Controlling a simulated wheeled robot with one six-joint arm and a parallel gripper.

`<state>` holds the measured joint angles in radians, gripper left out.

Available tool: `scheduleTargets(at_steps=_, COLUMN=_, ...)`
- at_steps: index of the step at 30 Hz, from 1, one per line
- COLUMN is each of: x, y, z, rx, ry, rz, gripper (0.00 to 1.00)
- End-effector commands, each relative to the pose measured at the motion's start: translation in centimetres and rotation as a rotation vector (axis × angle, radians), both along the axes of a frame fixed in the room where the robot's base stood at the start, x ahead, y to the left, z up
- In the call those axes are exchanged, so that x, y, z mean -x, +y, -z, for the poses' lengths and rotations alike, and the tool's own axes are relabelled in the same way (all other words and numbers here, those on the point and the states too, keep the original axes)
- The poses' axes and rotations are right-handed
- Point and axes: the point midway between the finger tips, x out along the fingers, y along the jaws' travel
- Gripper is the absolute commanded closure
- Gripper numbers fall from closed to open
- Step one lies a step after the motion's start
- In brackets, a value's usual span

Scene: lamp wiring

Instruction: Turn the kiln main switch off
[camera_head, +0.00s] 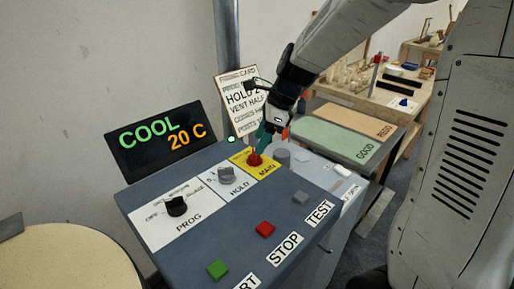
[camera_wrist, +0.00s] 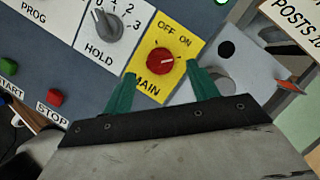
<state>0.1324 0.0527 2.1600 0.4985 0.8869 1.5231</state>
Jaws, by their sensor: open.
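The kiln main switch is a red knob (camera_head: 254,159) on a yellow plate marked MAIN, on the sloped grey control panel. In the wrist view the red knob (camera_wrist: 160,61) sits below the words OFF and ON. A small pale mark shows on its right part; I cannot tell exactly which word it points to. My gripper (camera_head: 263,145) is over the knob from behind and above. In the wrist view my gripper (camera_wrist: 164,78) is open, with one green finger to each side of the knob's near side. I see no contact with the knob.
The grey HOLD knob (camera_head: 226,175) and black PROG knob (camera_head: 176,206) are left of the main switch. Red STOP (camera_head: 265,229), green START (camera_head: 217,269) and grey TEST (camera_head: 300,198) buttons lie nearer. A display (camera_head: 155,141) reads COOL 20 C. A grey cylinder (camera_head: 282,157) stands close right.

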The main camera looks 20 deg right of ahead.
Motion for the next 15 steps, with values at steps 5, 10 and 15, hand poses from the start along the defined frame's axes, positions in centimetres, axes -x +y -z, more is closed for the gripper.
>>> scheduleTargets(at_steps=5, x=-0.3, y=1.0, z=2.4, rx=0.000, ry=0.003, rz=-0.002, gripper=0.41)
scheduleTargets(at_steps=10, x=-0.5, y=1.3, z=3.5, rx=0.001, ry=0.001, rz=-0.002, gripper=0.41)
scheduleTargets(at_steps=15, x=-0.5, y=1.4, z=3.6, rx=0.001, ry=-0.001, rz=-0.003, gripper=0.41)
